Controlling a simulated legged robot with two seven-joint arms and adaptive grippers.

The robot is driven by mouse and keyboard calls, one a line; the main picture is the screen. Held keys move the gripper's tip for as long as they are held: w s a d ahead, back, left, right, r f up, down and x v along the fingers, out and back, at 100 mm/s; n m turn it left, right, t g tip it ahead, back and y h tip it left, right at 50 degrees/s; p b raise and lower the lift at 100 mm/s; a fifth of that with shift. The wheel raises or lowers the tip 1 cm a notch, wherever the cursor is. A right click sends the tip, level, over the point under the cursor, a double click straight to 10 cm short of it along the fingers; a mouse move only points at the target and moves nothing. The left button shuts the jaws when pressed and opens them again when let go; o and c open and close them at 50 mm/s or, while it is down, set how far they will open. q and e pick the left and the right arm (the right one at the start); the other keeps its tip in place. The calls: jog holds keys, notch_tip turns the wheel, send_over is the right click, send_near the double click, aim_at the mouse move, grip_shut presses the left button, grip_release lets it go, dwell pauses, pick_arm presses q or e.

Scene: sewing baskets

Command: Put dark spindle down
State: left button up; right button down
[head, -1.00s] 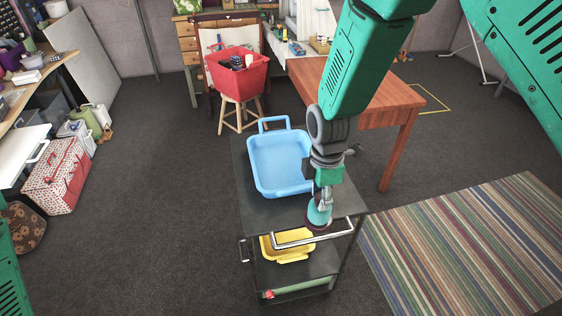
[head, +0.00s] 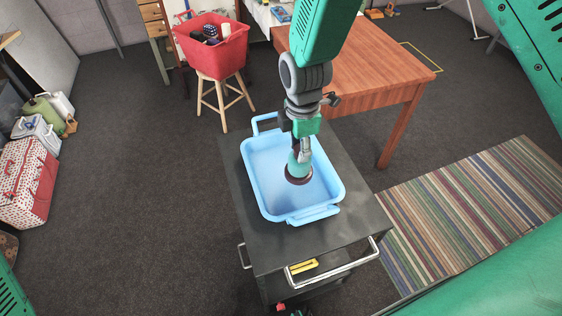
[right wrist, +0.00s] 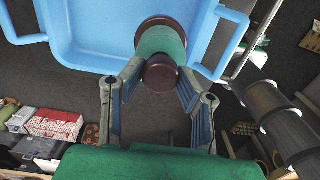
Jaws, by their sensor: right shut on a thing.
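My right gripper (head: 304,153) is shut on the dark spindle (head: 299,172), which has teal thread and dark maroon ends. It holds the spindle over the light-blue basket (head: 254,184) on the dark trolley top. In the right wrist view the spindle (right wrist: 160,45) is between the fingers of the gripper (right wrist: 155,85), in front of the blue basket (right wrist: 85,40). I cannot tell whether its lower end touches the basket floor. No other item shows inside the basket. My left gripper is out of view.
The black trolley (head: 340,232) has a metal handle at its front and a yellow container (head: 303,267) below. A red basket (head: 218,52) with several items stands on a wooden stool (head: 226,92). A wooden table (head: 362,72) is behind to the right, near a striped rug (head: 480,215).

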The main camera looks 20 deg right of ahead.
aim_at(296, 172)
jog(key=shift+w, duration=0.2)
notch_tip(296, 172, down, 10)
jog(key=shift+w+p, duration=0.15)
jog(key=shift+p, duration=0.2)
jog(key=shift+f, duration=0.1)
jog(key=c, duration=1.2)
grip_release()
jog(key=shift+o, duration=0.2)
notch_tip(296, 172, up, 12)
jog(key=shift+r+b, duration=0.15)
jog(key=shift+b, duration=0.3)
